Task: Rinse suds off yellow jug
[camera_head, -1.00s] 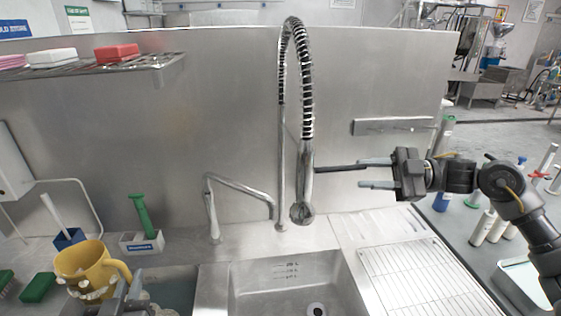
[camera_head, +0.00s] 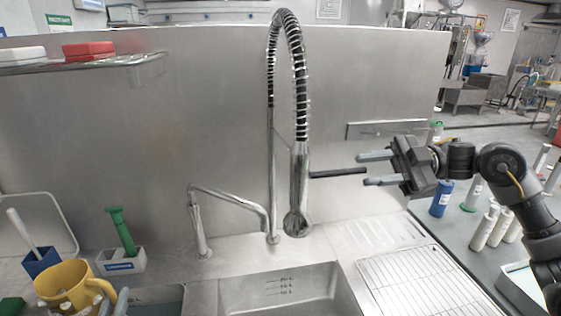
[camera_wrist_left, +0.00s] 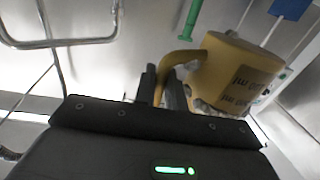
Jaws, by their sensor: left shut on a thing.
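The yellow jug (camera_head: 72,282) is at the lower left of the head view, with pale patches of suds on its side. My left gripper (camera_head: 112,300) is shut on the jug's handle. The left wrist view shows the jug (camera_wrist_left: 232,72), with a dark printed label, hanging from the left gripper (camera_wrist_left: 166,88). The sprayer faucet (camera_head: 298,190) with its coiled hose stands behind the sink basin (camera_head: 285,295). My right gripper (camera_head: 368,169) is open, its two fingers spread, just right of the faucet's dark lever (camera_head: 338,172) and apart from it.
A second bent spout (camera_head: 228,202) stands left of the sprayer. A green-handled brush (camera_head: 122,232) and a blue holder (camera_head: 41,262) stand behind the jug. A drainboard rack (camera_head: 420,285) lies right of the basin.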

